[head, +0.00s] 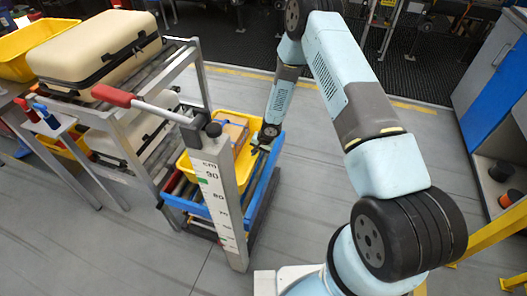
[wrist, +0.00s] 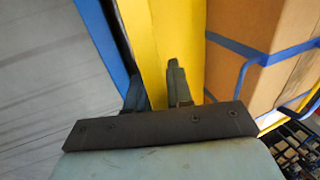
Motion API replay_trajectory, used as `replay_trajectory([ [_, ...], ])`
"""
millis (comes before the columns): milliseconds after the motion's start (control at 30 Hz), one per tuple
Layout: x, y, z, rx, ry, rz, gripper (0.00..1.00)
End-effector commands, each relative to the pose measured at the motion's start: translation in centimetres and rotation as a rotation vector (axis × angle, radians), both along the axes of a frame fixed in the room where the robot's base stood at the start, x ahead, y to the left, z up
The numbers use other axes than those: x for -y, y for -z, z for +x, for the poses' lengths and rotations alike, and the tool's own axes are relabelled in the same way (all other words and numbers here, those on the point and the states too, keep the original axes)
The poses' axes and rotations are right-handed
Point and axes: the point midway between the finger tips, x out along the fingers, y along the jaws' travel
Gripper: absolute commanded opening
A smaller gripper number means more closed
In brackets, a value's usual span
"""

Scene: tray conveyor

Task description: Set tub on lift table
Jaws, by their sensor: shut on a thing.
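The yellow tub (head: 246,163) is inside the blue rim of the lift table (head: 270,178), behind its upright post with a cm scale (head: 213,180). I cannot tell if the tub's base touches the table. A brown box (head: 234,127) is in the tub. My gripper (head: 264,143) is at the tub's right edge. In the wrist view, my gripper (wrist: 154,88) has one finger on each side of the tub's yellow wall (wrist: 187,35), shut on it. The blue-strapped brown box (wrist: 260,40) shows right of the fingers, and a blue rim (wrist: 95,30) left.
A roller rack (head: 185,62) with cream cases (head: 95,50) stands left, close to the lift table. A red-handled lever (head: 112,95) reaches over from the post. Another yellow tub (head: 30,45) is at the upper left. Grey floor (head: 330,190) is free right of the table.

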Motion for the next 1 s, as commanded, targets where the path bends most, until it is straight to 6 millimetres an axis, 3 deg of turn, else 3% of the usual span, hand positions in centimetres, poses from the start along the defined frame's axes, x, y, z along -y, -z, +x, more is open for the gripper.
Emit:
replay_trajectory([
  [400, -0.2, 3.6, 0.1, 0.004, -0.002, 0.002, 0.0],
  [733, -0.1, 4.0, 0.1, 0.003, 0.0, 0.002, 0.0],
  [767, 0.1, 4.2, -0.1, -0.001, 0.0, -0.002, 0.24],
  [1000, 0.0, 4.1, 0.0, 0.001, -0.001, -0.001, 0.47],
])
